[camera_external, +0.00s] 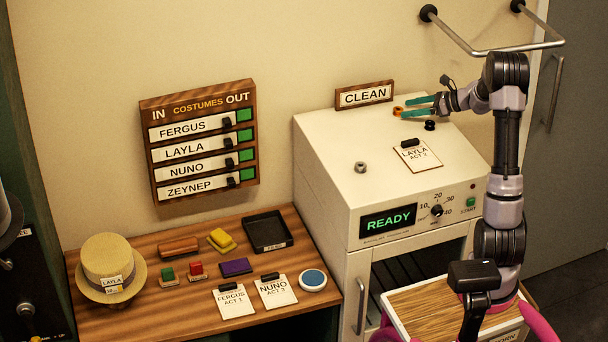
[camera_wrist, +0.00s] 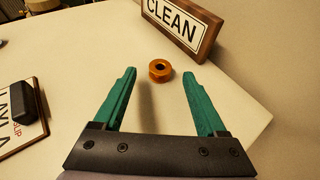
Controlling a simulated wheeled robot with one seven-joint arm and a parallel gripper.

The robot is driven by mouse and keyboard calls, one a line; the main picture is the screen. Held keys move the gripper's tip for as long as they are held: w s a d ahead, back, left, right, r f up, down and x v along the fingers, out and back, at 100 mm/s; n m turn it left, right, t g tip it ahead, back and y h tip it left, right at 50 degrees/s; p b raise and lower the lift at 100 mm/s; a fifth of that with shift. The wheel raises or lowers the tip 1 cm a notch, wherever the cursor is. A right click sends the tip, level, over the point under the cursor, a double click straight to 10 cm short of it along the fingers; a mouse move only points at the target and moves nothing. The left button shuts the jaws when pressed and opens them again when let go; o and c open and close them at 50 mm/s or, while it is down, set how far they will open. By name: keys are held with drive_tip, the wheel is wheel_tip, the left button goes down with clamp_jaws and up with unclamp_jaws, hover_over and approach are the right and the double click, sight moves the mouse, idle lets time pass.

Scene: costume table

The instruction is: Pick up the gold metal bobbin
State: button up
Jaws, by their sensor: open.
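The gold metal bobbin (camera_wrist: 159,70) stands on the white machine top, near the foot of the CLEAN sign. In the external view the bobbin (camera_external: 398,112) shows as a small orange-gold ring at the fingertips. My gripper (camera_wrist: 158,80) has teal fingers spread apart with nothing held between them. The bobbin lies between the fingertips' lines and slightly beyond the tips in the wrist view. I cannot tell the exact height of the fingers above the surface. In the external view my gripper (camera_external: 408,106) reaches in from the right.
The CLEAN sign (camera_external: 364,95) stands just behind the bobbin. A black bobbin (camera_external: 430,125) and a grey bobbin (camera_external: 360,167) are on the same white machine (camera_external: 330,150). A LAYLA card with a black clip (camera_external: 418,157) lies in front. The machine top's left part is clear.

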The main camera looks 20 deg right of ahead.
sight(394, 114)
drive_tip(key=shift+x, duration=1.2)
clamp_jaws()
drive_tip(key=shift+r, duration=0.1)
